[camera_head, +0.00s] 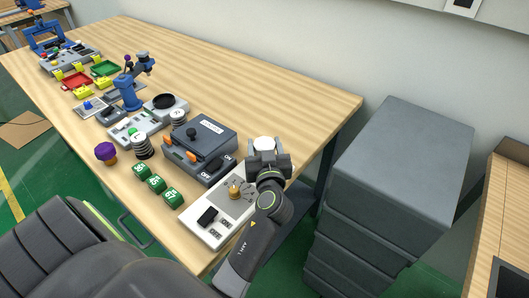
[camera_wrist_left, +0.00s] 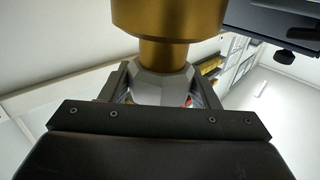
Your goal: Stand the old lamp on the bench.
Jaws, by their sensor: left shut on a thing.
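My left gripper (camera_head: 266,158) is shut on the old lamp (camera_head: 264,143), whose white rounded top shows past the fingers in the head view. In the left wrist view the lamp (camera_wrist_left: 166,30) has a wide brass-coloured part and a narrower neck, with a pale faceted part between the fingers of the gripper (camera_wrist_left: 163,92). The gripper holds it over the near right end of the wooden bench (camera_head: 290,105). Whether the lamp touches the bench is hidden. My right gripper is out of view.
A white panel with a switch and a brass socket (camera_head: 235,190) lies at the bench's near end. Left of it are a grey ON/OFF box (camera_head: 200,140) and several green cubes (camera_head: 156,184). A grey drawer cabinet (camera_head: 400,150) stands right of the bench. The bench's back strip is bare.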

